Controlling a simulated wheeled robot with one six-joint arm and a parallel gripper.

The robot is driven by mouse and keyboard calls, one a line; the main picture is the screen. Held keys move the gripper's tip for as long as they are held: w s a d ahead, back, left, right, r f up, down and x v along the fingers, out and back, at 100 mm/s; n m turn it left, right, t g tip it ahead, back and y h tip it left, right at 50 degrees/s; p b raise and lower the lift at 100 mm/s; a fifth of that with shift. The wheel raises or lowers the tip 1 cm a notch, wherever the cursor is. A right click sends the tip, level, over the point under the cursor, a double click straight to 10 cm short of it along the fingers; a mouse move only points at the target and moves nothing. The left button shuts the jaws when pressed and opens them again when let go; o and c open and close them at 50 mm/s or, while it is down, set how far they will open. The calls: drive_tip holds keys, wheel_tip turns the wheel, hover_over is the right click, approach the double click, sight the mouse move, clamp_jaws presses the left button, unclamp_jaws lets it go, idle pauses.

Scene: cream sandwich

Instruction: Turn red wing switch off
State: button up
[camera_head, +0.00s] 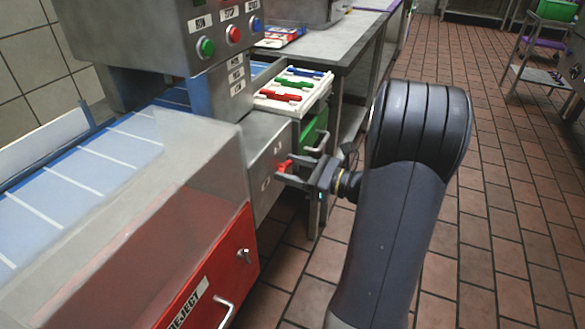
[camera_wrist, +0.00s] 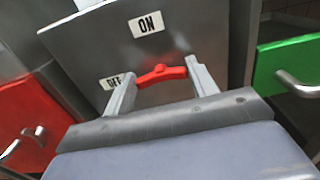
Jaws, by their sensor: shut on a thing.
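The red wing switch (camera_wrist: 162,74) is mounted on a grey metal panel (camera_wrist: 185,45). An ON label (camera_wrist: 146,24) is above it and an OFF label (camera_wrist: 112,82) is at its left. In the wrist view the switch lies nearly level, its right end slightly higher, with its left end towards OFF. My gripper (camera_wrist: 153,83) is shut on the switch, one finger at each end. In the head view the gripper (camera_head: 288,172) is at the panel and the red switch (camera_head: 284,166) shows partly between the fingers.
A red REJECT door (camera_head: 215,275) with a handle is left of the panel. A green door (camera_head: 314,130) with a handle is at its right. Above the panel is a white tray (camera_head: 300,101) of coloured pieces. Tiled floor (camera_head: 510,230) is open at the right.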

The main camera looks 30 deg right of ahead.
drive_tip(key=o, duration=1)
drive_tip(key=p+v, duration=0.2)
drive_tip(key=v, duration=0.8)
drive_tip(key=shift+s+d, duration=0.25)
drive_tip(key=shift+s, duration=0.05)
drive_tip(key=b+x, duration=0.2)
drive_tip(key=x, duration=0.8)
drive_tip(key=shift+w+a+f, duration=0.1)
drive_tip(key=shift+w+a, duration=0.1)
drive_tip(key=shift+a, duration=0.05)
drive_tip(key=shift+w+a, duration=0.1)
drive_tip(key=shift+w, duration=0.1)
drive_tip(key=shift+m, duration=0.4)
drive_tip(key=shift+v, duration=0.85)
